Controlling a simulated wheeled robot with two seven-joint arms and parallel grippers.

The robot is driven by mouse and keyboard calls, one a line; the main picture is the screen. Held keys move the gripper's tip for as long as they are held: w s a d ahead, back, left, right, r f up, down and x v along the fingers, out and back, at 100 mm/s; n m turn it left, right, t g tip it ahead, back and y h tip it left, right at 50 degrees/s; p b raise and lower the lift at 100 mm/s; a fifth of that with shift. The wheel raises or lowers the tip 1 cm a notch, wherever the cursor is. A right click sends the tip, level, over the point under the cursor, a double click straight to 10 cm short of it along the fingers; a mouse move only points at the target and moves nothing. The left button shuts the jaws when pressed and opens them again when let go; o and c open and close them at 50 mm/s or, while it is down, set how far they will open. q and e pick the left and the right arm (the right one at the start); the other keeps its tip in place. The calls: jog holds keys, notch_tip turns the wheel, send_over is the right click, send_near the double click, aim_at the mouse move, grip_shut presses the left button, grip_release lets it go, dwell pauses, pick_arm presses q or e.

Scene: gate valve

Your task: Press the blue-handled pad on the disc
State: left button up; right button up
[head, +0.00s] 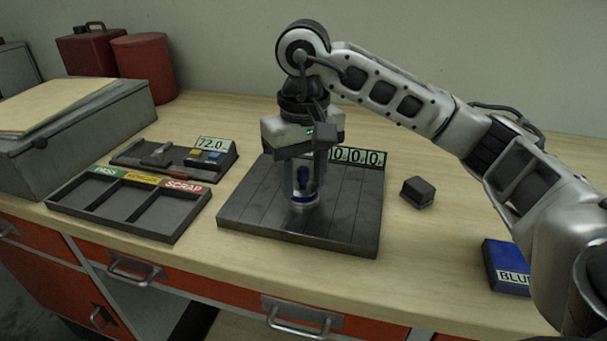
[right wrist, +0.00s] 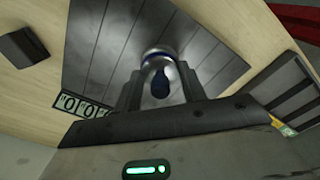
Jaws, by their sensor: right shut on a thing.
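My right gripper (head: 304,178) points straight down over the dark slatted plate (head: 345,220) on the bench. I cannot tell whether the base touches the surface below. My left gripper is not in view.
A counter reading zeros (head: 360,157) stands at the plate's back edge. A small dark block (head: 417,192) and a blue box (head: 506,267) lie to the right. Bare bench surrounds the dark block.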

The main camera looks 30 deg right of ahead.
jog(key=shift+r+p, duration=0.95)
jog(key=shift+r, duration=0.45)
notch_tip(320, 180, up, 4)
jog(key=p, duration=0.3)
jog(key=shift+r, duration=0.15)
